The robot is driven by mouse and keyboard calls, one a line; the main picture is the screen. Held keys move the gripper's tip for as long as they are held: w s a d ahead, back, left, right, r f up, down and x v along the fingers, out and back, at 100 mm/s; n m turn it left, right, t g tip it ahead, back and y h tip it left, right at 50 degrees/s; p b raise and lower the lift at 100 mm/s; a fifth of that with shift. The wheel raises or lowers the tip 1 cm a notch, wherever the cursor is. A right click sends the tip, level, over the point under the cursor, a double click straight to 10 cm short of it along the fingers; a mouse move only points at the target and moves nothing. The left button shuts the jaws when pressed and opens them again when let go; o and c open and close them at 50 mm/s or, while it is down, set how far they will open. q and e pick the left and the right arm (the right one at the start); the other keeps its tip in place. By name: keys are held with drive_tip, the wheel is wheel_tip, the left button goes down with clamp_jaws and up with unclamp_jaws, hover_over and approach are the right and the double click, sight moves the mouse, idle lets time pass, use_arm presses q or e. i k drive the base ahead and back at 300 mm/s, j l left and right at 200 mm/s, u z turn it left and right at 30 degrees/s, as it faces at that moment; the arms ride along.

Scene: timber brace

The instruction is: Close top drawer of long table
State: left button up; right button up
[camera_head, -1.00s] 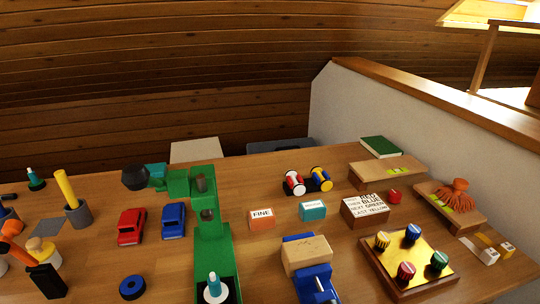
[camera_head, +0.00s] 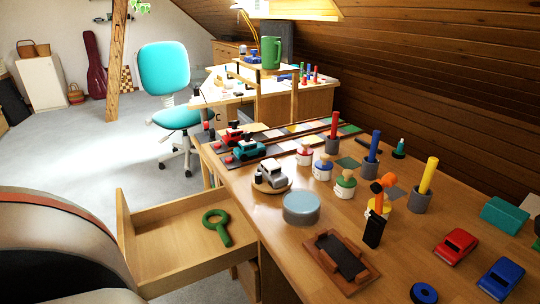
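The long wooden table (camera_head: 300,235) runs from the lower right towards the back left. Its top drawer (camera_head: 190,208) is pulled open on the table's left side. Neither of my grippers shows in the head view.
A blue-grey round tin (camera_head: 301,207), a toy car on a round stand (camera_head: 270,176) and a brown tray (camera_head: 342,262) stand on the tabletop near the drawer. A turquoise chair (camera_head: 167,84) stands behind. The grey floor (camera_head: 75,150) left of the drawer is clear.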

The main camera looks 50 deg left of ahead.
sight(166, 248)
drive_tip(key=k+j+u, duration=0.25)
drive_tip(key=k, duration=0.15)
drive_tip(key=u, duration=1.55)
